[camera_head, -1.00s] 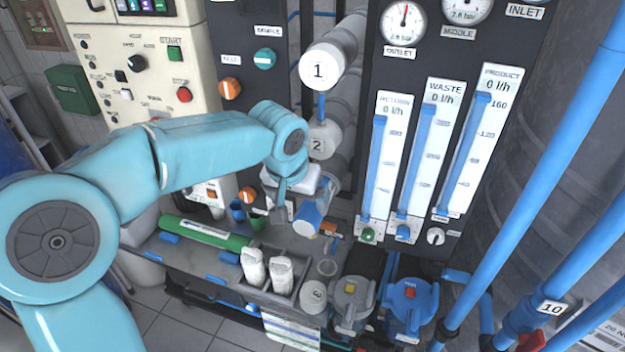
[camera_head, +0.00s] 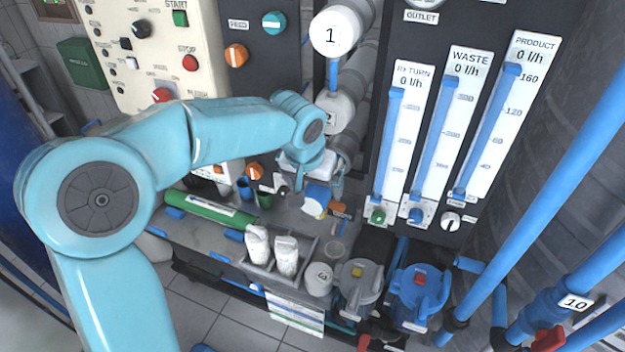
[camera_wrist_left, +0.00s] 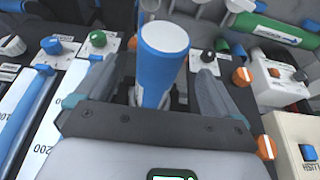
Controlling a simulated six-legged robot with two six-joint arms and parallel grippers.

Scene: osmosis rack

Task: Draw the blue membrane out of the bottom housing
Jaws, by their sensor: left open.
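The blue membrane (camera_head: 318,197) is a blue cylinder with a white end. It sticks out below the housing marked 2 (camera_head: 340,112), and the bottom housing's mouth is mostly hidden by my left gripper (camera_head: 308,182). In the left wrist view the membrane (camera_wrist_left: 163,65) stands between the two grey fingers of my left gripper (camera_wrist_left: 155,80). The fingers are wide apart, one on each side, with a visible gap to the membrane. My right gripper is not in view.
A green tube (camera_head: 210,208) lies on the bench left of the membrane. White bottles (camera_head: 286,255) stand in a grey holder in front. Grey (camera_head: 358,285) and blue (camera_head: 418,290) filter units are at the front right. Flow meters (camera_head: 455,130) rise on the right.

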